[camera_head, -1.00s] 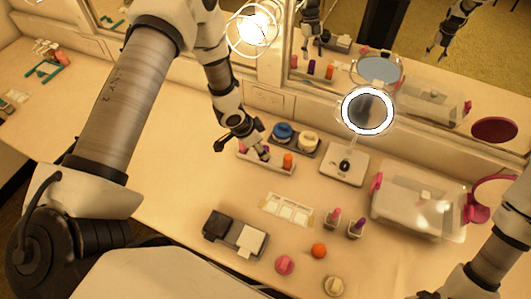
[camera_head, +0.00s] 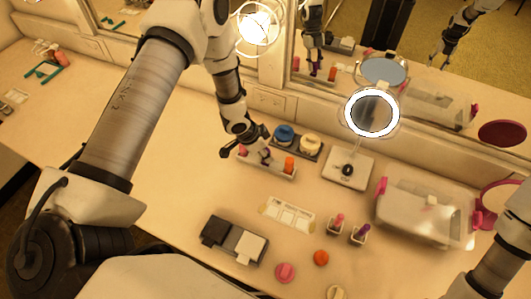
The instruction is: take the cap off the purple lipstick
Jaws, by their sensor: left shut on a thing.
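A white rack (camera_head: 283,176) stands near the mirror wall with a magenta lipstick (camera_head: 242,151) on its left and an orange one (camera_head: 289,164) on its right. My left gripper (camera_head: 265,160) reaches down into the rack's middle and is shut on the purple lipstick there. The gripper mostly hides that lipstick; the mirror shows a bit of purple at the gripper's tip. I cannot tell cap from body. My right arm comes in at the lower right, with its gripper outside the frame.
A ring-lit mirror (camera_head: 371,112) stands right of the rack, near a clear box (camera_head: 420,212). Blue (camera_head: 285,133) and cream (camera_head: 310,143) round items sit behind the rack. Two small holders with a pink tip (camera_head: 340,218) and a purple tip (camera_head: 364,230) stand in front.

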